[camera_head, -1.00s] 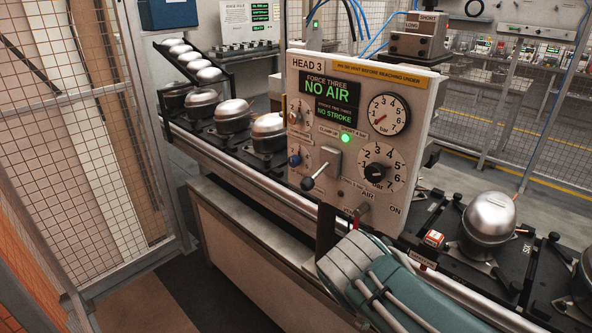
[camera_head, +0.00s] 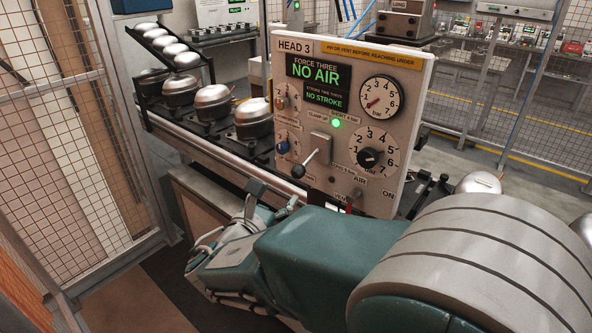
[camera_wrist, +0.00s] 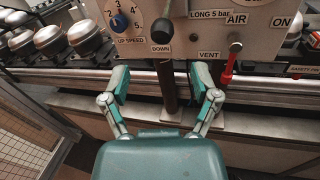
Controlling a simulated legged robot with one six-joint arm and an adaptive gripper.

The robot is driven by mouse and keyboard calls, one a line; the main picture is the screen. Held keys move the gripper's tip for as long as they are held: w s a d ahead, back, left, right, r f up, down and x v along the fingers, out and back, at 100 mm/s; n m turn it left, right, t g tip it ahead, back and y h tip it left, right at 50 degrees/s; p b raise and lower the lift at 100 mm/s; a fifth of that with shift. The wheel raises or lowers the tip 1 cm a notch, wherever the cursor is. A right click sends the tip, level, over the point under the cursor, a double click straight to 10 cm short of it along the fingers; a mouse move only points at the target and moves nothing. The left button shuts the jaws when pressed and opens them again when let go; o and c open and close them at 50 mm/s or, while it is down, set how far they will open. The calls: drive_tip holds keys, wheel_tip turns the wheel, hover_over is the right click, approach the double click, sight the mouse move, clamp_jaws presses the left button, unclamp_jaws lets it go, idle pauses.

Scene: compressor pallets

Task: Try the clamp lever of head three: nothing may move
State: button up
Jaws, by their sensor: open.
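The HEAD 3 panel (camera_head: 352,120) is a pale board with gauges and a screen reading NO AIR and NO STROKE. Its clamp lever (camera_head: 298,171) has a black ball knob and slants down to the left, with CLAMP UP above it. In the wrist view, the black knob (camera_wrist: 162,30) is just above the DOWN label. My gripper (camera_wrist: 160,78) is open and empty, its two teal fingers apart below the knob and not touching it. It also shows in the head view (camera_head: 272,200), below and left of the lever.
A red-handled air lever (camera_wrist: 230,65) hangs by the VENT label, right of my right finger. A dark post (camera_wrist: 170,85) stands behind the finger gap. Silver domes (camera_head: 213,102) sit on the line at left. A mesh fence (camera_head: 50,130) stands farther left.

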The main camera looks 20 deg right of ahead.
sight(295, 175)
drive_tip(key=x, duration=0.9)
drive_tip(key=shift+w+d, duration=0.1)
drive_tip(key=shift+w, duration=0.05)
clamp_jaws()
